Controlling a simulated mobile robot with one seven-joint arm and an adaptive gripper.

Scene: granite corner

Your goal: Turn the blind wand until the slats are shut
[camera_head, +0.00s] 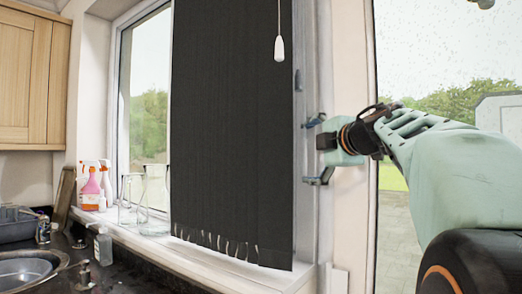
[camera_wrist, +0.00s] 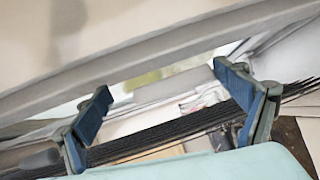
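The dark vertical blind (camera_head: 232,130) hangs in front of the window in the head view. Its slats form a nearly unbroken dark surface there. In the wrist view the blind (camera_wrist: 175,130) is a band of thin dark lines crossing behind the fingers. A thin cord or wand with a white end piece (camera_head: 279,48) hangs before the blind's upper right part. My gripper (camera_head: 304,152) is right of the blind, lower than the white end piece and apart from it. Its blue-padded fingers are spread and empty in the wrist view (camera_wrist: 162,80).
A pale window frame post (camera_head: 348,215) stands close behind my gripper. Glass vessels (camera_head: 155,200) and spray bottles (camera_head: 92,188) stand on the sill at left. A sink (camera_head: 28,270) and dark counter lie below. A wooden cupboard (camera_head: 32,80) hangs at upper left.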

